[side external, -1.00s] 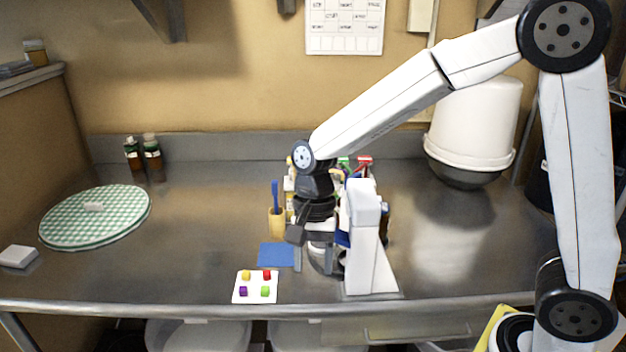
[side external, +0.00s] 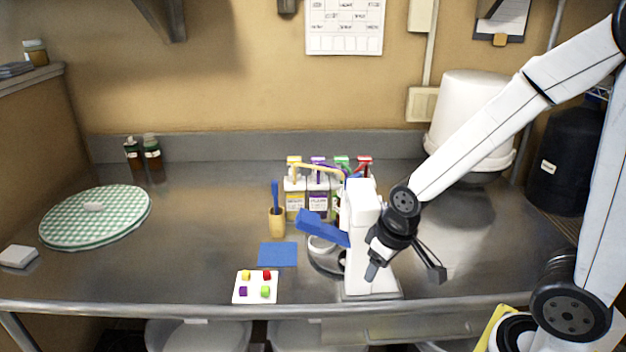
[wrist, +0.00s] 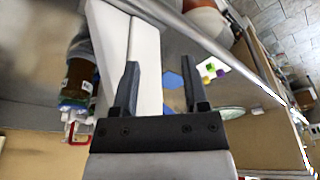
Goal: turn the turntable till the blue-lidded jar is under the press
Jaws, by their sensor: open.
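A white press-like stand (side external: 362,235) with a blue arm (side external: 320,229) sticking out to its left stands near the front of the steel counter. A grey round piece (side external: 325,262) sits low at its left side; I cannot tell whether it is the turntable. My gripper (side external: 405,265) is open and empty, tilted down, at the right side of the stand. In the wrist view, my gripper (wrist: 160,62) has its fingers apart, with the white stand (wrist: 145,55) in front of them; contact cannot be told.
Several pump bottles (side external: 318,195) stand behind the stand. A yellow cup (side external: 277,223) with a blue brush, a blue square (side external: 277,255) and a white card with colored cubes (side external: 256,287) lie left of it. A green checkered disc (side external: 75,230) is far left. The counter right of the gripper is clear.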

